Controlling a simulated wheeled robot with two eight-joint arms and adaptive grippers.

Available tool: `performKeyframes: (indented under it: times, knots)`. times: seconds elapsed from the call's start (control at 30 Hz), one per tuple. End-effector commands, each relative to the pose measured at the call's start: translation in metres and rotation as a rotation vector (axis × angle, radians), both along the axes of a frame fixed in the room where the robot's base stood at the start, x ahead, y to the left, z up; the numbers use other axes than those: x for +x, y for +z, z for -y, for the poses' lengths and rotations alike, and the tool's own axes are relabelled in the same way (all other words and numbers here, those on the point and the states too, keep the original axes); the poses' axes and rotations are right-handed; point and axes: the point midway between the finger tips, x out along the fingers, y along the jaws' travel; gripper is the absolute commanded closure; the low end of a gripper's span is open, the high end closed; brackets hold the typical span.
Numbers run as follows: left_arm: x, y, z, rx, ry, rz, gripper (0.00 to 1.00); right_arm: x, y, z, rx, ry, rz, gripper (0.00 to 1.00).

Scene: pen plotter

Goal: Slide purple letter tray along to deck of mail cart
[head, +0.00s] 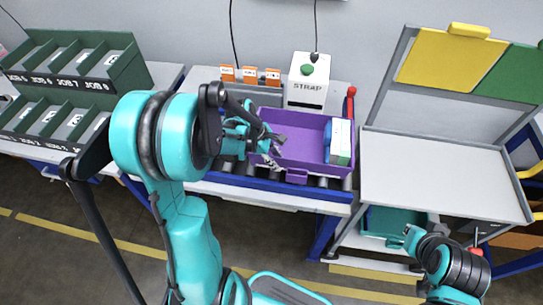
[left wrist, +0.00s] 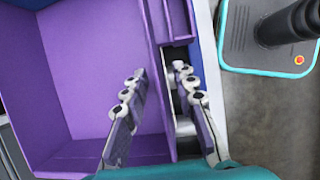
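The purple letter tray (head: 300,128) sits on the blue-railed roller bench (head: 270,190), with a blue, white and green block of contents (head: 340,142) at its right end. My left gripper (head: 272,150) is at the tray's left-front part. In the left wrist view, its open fingers (left wrist: 160,72) straddle a purple tray wall (left wrist: 157,110), one inside and one outside, with gaps showing. The mail cart's grey deck (head: 440,180) is bare, right of the bench. My right gripper (head: 408,238) is low near the cart's front; its fingers are too small to judge.
A white STRAP box (head: 308,80) and orange labelled cards (head: 250,75) stand behind the tray. Green job racks (head: 75,65) are at the left. Yellow and green panels (head: 450,60) rise behind the cart. A teal bin (head: 380,222) sits below the deck.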

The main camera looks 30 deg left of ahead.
Motion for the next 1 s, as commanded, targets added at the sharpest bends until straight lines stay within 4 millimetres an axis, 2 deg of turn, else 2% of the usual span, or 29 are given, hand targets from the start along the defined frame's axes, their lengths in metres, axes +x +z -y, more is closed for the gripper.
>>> performKeyframes:
  times: [0.1, 0.43, 0.53, 1.0]
  knots:
    - [0.0016, -0.0083, 0.003, 0.0, 0.0, 0.0, 0.72, 0.0001, -0.0035, 0.0, 0.0, 0.0, 0.0, 1.0]
    - [0.0019, -0.0094, 0.0037, 0.0, 0.0, 0.0, 0.72, 0.0, -0.0033, 0.0, 0.0, 0.0, 0.0, 1.0]
    - [0.0019, -0.0093, 0.0037, 0.0, 0.0, 0.0, 0.99, 0.0, -0.0033, 0.0, 0.0, 0.0, 0.0, 1.0]
    - [0.0031, -0.0095, 0.0032, -0.001, -0.003, 0.0, 1.0, 0.0, -0.0042, 0.0, 0.0, 0.0, 0.0, 1.0]
